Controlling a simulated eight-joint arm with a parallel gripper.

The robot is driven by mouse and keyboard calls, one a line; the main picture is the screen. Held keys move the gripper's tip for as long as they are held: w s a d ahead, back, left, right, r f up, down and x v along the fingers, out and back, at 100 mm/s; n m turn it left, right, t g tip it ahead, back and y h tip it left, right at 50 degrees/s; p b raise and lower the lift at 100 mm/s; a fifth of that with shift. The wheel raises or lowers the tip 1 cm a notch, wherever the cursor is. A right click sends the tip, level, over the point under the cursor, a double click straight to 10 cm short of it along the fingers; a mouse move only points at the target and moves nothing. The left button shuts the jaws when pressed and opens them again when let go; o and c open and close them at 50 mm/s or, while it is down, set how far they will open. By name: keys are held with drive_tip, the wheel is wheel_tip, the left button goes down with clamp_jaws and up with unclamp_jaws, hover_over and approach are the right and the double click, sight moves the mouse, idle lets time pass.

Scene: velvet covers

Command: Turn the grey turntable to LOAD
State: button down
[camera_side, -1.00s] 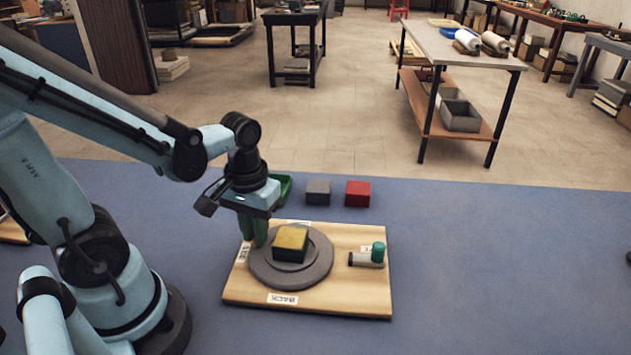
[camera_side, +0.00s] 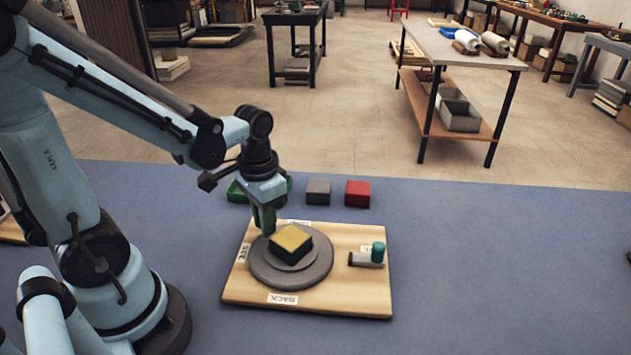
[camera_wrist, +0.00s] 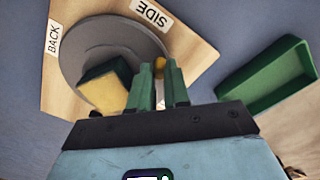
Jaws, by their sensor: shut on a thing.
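The grey turntable (camera_side: 262,272) is a round disc on a wooden board (camera_side: 350,295). A block with a yellow top and dark green sides (camera_side: 291,238) sits on its raised middle, and it also shows in the wrist view (camera_wrist: 105,90). My gripper (camera_side: 265,228) is at the disc's back-left rim with its green fingers pointing down. In the wrist view, a small yellow knob (camera_wrist: 160,64) shows between the fingertips at the rim, and the fingers are shut on it. Label SIDE (camera_side: 244,252) is at the board's left edge and BACK (camera_side: 283,299) at its front. The back label (camera_side: 299,223) is not legible.
A grey fixture with a teal knob (camera_side: 378,252) stands on the board's right side and partly hides a label. The blue mat (camera_side: 480,270) is clear at right.

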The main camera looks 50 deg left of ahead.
drive_tip(key=shift+w+m, duration=0.9)
drive_tip(key=shift+m, duration=0.6)
drive_tip(key=shift+w+d+m, duration=0.1)
drive_tip(key=shift+w+m, duration=0.7)
drive_tip(key=shift+m, duration=0.6)
drive_tip(key=shift+w+d+m, duration=0.2)
drive_tip(key=shift+w+m, duration=0.2)
drive_tip(key=shift+m, duration=0.3)
drive_tip(key=shift+w+d+m, duration=0.15)
drive_tip(key=shift+w+m, duration=0.2)
drive_tip(key=shift+m, duration=0.35)
drive_tip(key=shift+w+d+m, duration=0.4)
drive_tip(key=shift+w+m, duration=0.05)
drive_tip(key=shift+m, duration=0.65)
drive_tip(key=shift+w+d+m, duration=0.1)
drive_tip(key=shift+w+m, duration=0.05)
drive_tip(key=shift+m, duration=0.15)
drive_tip(key=c, duration=1.1)
unclamp_jaws()
